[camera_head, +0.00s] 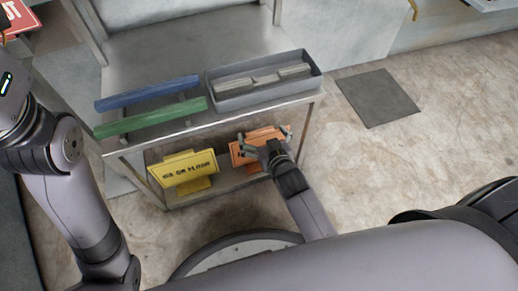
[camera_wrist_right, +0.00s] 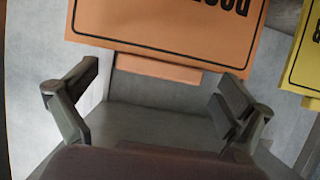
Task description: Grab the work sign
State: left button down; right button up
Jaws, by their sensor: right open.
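An orange sign (camera_head: 262,133) with black lettering stands on the lower shelf of the metal cart, partly hidden behind my right gripper (camera_head: 266,143). In the right wrist view the orange sign (camera_wrist_right: 170,25) shows upside down, cut off by the top edge, so its words cannot be read in full. My right gripper (camera_wrist_right: 158,100) is open and empty, with its fingers spread just short of the sign and its lower edge between them. A yellow sign (camera_head: 184,170) reading "ICE ON FLOOR" stands to the left on the same shelf. My left gripper is out of view.
The cart's top (camera_head: 150,132) holds a blue bar (camera_head: 147,93), a green bar (camera_head: 150,118) and a grey tray (camera_head: 264,95) with several pale items. The yellow sign also edges into the right wrist view (camera_wrist_right: 309,62). A dark floor mat (camera_head: 377,97) lies right; floor there is clear.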

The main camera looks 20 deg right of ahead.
jog(key=shift+c, duration=0.2)
jog(key=shift+r, duration=0.1)
jog(key=c, duration=1.9)
